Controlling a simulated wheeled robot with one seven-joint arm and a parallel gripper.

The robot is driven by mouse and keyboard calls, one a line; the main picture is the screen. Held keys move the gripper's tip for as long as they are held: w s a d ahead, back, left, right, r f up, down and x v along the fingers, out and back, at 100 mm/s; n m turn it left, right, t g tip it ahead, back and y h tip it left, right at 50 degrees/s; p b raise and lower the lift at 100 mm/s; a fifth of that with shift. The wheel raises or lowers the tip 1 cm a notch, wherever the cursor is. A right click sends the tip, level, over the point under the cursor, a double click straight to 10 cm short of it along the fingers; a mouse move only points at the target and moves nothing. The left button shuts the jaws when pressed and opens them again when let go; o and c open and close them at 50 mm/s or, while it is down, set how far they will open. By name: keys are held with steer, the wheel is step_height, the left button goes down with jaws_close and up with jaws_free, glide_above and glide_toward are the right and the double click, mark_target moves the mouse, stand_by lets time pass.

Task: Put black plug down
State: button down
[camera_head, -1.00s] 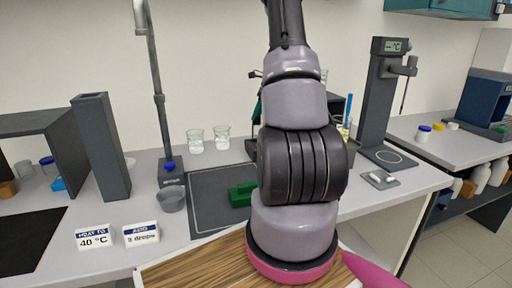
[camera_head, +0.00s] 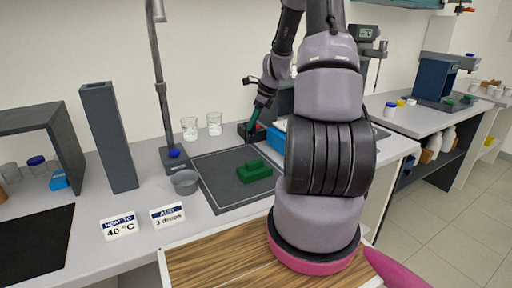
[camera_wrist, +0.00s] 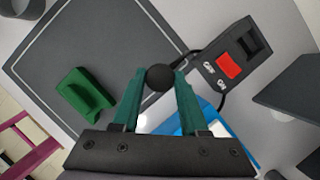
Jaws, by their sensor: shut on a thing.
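The black plug (camera_wrist: 160,77) is a dark round piece between the teal fingertips in the wrist view. My gripper (camera_wrist: 160,83) is shut on it. In the head view, my gripper (camera_head: 251,131) points down at the back right of the dark grey mat (camera_head: 222,199), by a dark box. The plug is too small to make out there. In the wrist view, the plug appears over the mat's edge, beside the box with a red switch (camera_wrist: 229,65). I cannot tell its height above the surface.
A green block (camera_head: 255,171) sits on the mat; its front is bare. A grey bowl (camera_head: 185,182), a stand (camera_head: 172,160) and two beakers (camera_head: 190,128) are around the mat's left and back. A blue rack (camera_head: 277,139) is right of my gripper. Two signs (camera_head: 120,226) stand in front.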

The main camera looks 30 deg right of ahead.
steer(key=shift+f, duration=3.6)
steer(key=shift+f, duration=0.15)
steer(key=shift+c, duration=2.2)
jaws_free()
